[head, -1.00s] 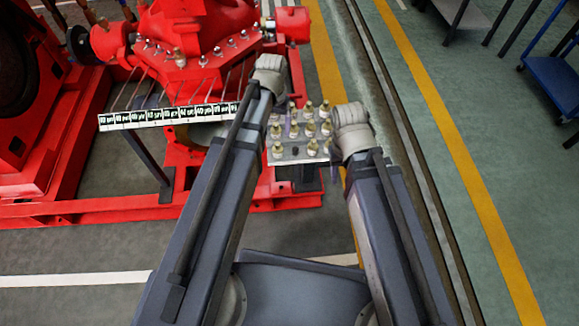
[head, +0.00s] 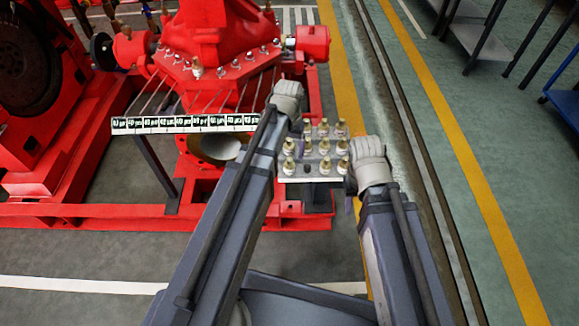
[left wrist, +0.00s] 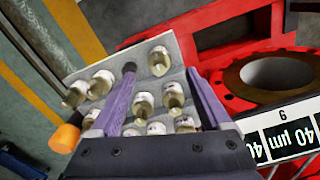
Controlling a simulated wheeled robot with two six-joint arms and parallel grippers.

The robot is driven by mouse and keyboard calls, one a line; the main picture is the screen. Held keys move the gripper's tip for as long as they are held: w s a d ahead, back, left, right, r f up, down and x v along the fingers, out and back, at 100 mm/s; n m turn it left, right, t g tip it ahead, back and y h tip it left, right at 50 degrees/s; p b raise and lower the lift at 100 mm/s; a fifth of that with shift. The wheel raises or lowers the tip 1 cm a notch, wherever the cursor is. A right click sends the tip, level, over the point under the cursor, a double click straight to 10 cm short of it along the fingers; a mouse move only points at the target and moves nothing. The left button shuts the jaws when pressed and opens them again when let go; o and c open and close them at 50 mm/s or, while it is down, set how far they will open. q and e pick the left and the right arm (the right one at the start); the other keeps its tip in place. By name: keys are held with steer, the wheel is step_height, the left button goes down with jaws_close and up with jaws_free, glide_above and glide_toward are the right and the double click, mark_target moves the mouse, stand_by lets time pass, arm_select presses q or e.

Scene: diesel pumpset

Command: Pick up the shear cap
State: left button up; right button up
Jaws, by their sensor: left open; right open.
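Several brass-and-white capped fittings (head: 325,146) stand in rows on a pale tray (head: 290,177); I cannot tell which one is the shear cap. A small dark piece (head: 306,168) sits near the tray's front edge. My left gripper (left wrist: 160,78) is open, its purple fingers spread over the tray, with fittings (left wrist: 173,95) showing between them and none gripped. In the head view my left wrist hides most of its fingers. My right gripper (head: 352,205) is at the tray's right side, mostly hidden behind its wrist. An orange cylinder (left wrist: 65,138) shows left in the wrist view; I cannot tell what it is.
A red pump (head: 215,50) stands behind and left of the tray. A white strip with micron labels (head: 185,124) runs across its front, close to my left arm. A red base frame (head: 110,212) lies below. The floor at right is clear up to the blue cart (head: 563,105).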

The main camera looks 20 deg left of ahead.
mark_target(289, 159)
arm_select(q)
step_height(289, 159, down, 5)
steer(key=b, duration=0.4)
steer(key=shift+w+b, duration=0.1)
steer(key=shift+b, duration=0.3)
steer(key=shift+c, duration=0.3)
jaws_close()
